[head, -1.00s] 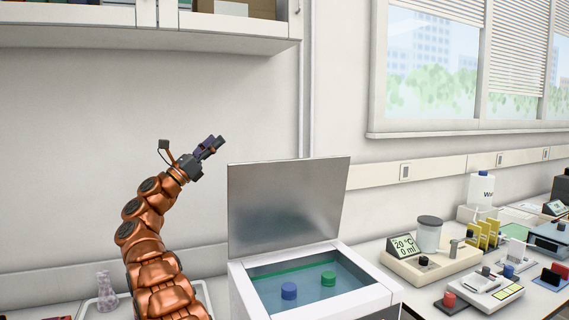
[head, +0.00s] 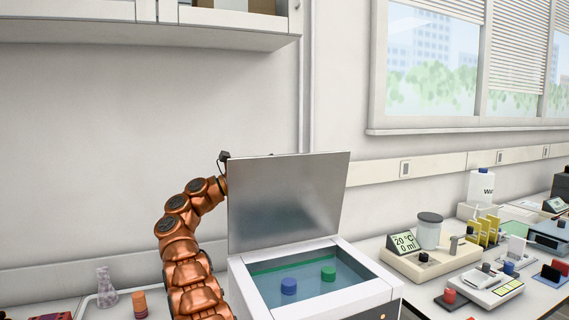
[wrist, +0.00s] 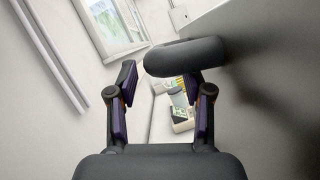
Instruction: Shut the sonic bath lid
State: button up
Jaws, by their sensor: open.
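The sonic bath (head: 365,293) stands on the bench, a white box with water inside. Its grey metal lid (head: 285,200) is raised, standing nearly upright at the back edge. A blue-capped and a green-capped piece sit in the water. My arm reaches up left of the bath and my gripper is behind the lid, hidden by it in the head view. In the wrist view my gripper (wrist: 160,100) is open, with two dark fingers apart. A dark rounded bar (wrist: 184,57) crosses just beyond the fingertips, and a large grey surface, apparently the lid's back (wrist: 265,80), fills the right side.
A flask (head: 106,290) and an orange piece (head: 139,304) stand left of my arm. A balance-like device with a display (head: 404,243) and other instruments stand to the right. A wall cabinet (head: 230,35) hangs above; the wall is behind the lid.

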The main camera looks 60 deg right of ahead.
aim_at(285, 159)
jog(key=x, duration=0.3)
jog(key=shift+s+d+r, duration=0.15)
jog(key=shift+s+r, duration=0.1)
jog(key=shift+s+d+r+p, duration=0.1)
jog(key=shift+s+d+p, duration=0.2)
jog(key=shift+d, duration=0.25)
grip_shut()
dwell(0.3)
